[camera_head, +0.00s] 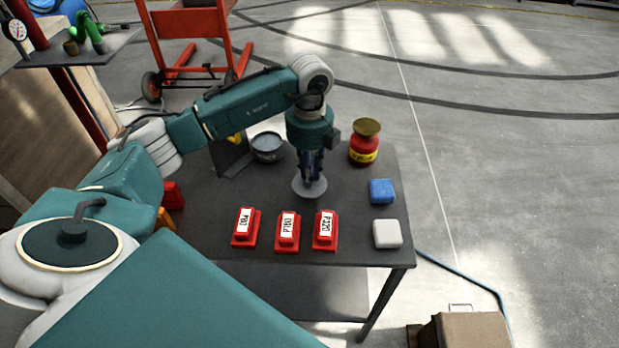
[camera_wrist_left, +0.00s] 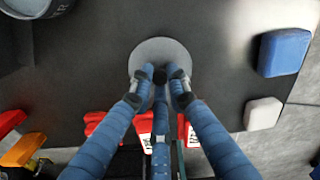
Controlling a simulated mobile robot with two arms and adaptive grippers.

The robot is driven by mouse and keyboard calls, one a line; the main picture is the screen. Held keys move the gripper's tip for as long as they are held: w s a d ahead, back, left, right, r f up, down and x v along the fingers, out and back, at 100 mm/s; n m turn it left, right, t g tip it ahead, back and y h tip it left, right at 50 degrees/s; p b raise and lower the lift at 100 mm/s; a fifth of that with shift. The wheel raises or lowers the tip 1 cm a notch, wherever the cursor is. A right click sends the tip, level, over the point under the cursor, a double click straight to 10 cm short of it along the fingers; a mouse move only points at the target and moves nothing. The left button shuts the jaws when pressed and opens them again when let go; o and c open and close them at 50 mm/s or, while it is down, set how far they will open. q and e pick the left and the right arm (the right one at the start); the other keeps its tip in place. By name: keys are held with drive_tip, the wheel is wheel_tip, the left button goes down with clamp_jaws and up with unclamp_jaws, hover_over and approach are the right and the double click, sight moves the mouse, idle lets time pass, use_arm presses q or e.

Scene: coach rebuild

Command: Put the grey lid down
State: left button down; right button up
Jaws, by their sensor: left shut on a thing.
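The grey lid (camera_head: 309,191) is a round disc with a dark knob, seen low over the dark table (camera_head: 350,247). My left gripper (camera_head: 311,180) points straight down and is shut on the knob. In the left wrist view the lid (camera_wrist_left: 160,50) shows beyond the fingertips of the left gripper (camera_wrist_left: 160,78). I cannot tell whether the lid touches the table. A grey metal pot (camera_head: 268,146) stands open behind and to the left of the lid. My right gripper is not in view.
Red labelled blocks (camera_head: 245,229) (camera_head: 287,233) (camera_head: 325,231) stand in front of the lid. A blue block (camera_head: 382,191) and a white block (camera_head: 387,234) lie at the right. A red canister (camera_head: 364,146) stands at the back right. Some tabletop right of the lid is bare.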

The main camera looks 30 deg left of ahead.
use_arm(q)
wheel_tip(320, 180, down, 2)
drive_tip(key=shift+f, duration=0.4)
drive_tip(key=c, duration=1.7)
unclamp_jaws()
drive_tip(key=shift+o, duration=0.2)
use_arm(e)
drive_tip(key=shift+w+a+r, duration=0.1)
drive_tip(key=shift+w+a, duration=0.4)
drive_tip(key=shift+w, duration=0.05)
use_arm(q)
drive_tip(key=shift+r, duration=0.35)
drive_tip(key=shift+w+r, duration=0.1)
drive_tip(key=shift+r, duration=0.25)
wheel_tip(320, 180, up, 11)
drive_tip(key=b, duration=0.1)
drive_tip(key=shift+b, duration=0.35)
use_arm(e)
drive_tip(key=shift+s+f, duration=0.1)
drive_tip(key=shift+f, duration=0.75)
